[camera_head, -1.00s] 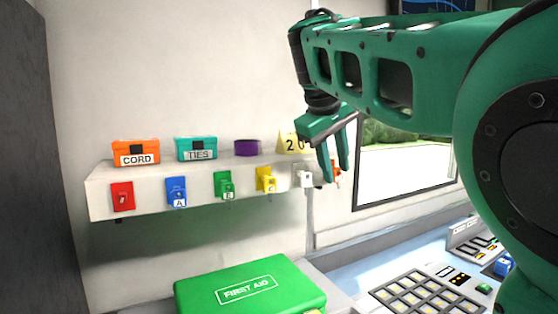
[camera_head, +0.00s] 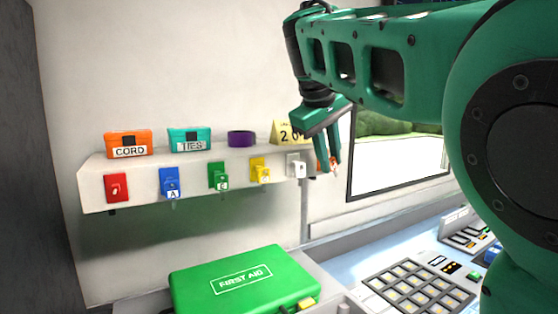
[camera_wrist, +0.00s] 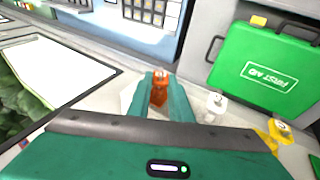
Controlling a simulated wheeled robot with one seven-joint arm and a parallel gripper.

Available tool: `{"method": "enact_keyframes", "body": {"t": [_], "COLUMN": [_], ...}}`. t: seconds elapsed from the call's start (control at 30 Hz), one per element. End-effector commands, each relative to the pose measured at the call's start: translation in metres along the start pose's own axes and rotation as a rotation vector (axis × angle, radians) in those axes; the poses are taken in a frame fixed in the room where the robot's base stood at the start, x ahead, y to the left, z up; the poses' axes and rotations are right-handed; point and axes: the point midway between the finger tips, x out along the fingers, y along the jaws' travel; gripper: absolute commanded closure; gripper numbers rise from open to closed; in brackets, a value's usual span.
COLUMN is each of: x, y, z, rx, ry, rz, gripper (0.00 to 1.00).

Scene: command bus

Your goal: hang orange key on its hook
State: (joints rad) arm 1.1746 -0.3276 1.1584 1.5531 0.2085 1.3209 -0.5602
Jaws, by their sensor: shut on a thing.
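The orange key (camera_wrist: 158,97) is between my fingertips in the wrist view, with a small silvery part at its far end. My gripper (camera_head: 329,168) is shut on it at the right end of the white shelf. In the head view, an orange patch (camera_head: 333,164) shows beside the fingertips; I cannot tell there how much is key and how much is hook plate. The fingers hide the contact between key and hook, so I cannot tell whether they touch.
Red (camera_head: 116,187), blue (camera_head: 170,183), green (camera_head: 218,177), yellow (camera_head: 260,170) and white (camera_head: 296,165) plates line the shelf (camera_head: 95,190) front. Boxes, a purple roll (camera_head: 241,138) and a yellow sign (camera_head: 289,132) stand on top. A green first aid case (camera_head: 243,281) lies below. A window (camera_head: 395,165) is right.

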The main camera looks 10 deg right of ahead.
Motion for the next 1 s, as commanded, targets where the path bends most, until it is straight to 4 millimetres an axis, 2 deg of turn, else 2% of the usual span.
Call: {"method": "enact_keyframes", "body": {"t": [0.47,1.0], "x": [-0.002,-0.005], "y": [0.001,0.0], "z": [0.001,0.014], "rx": [0.0,-0.001], "ry": [0.0,0.0], "rz": [0.0,0.001], "gripper": [1.0,1.0]}}
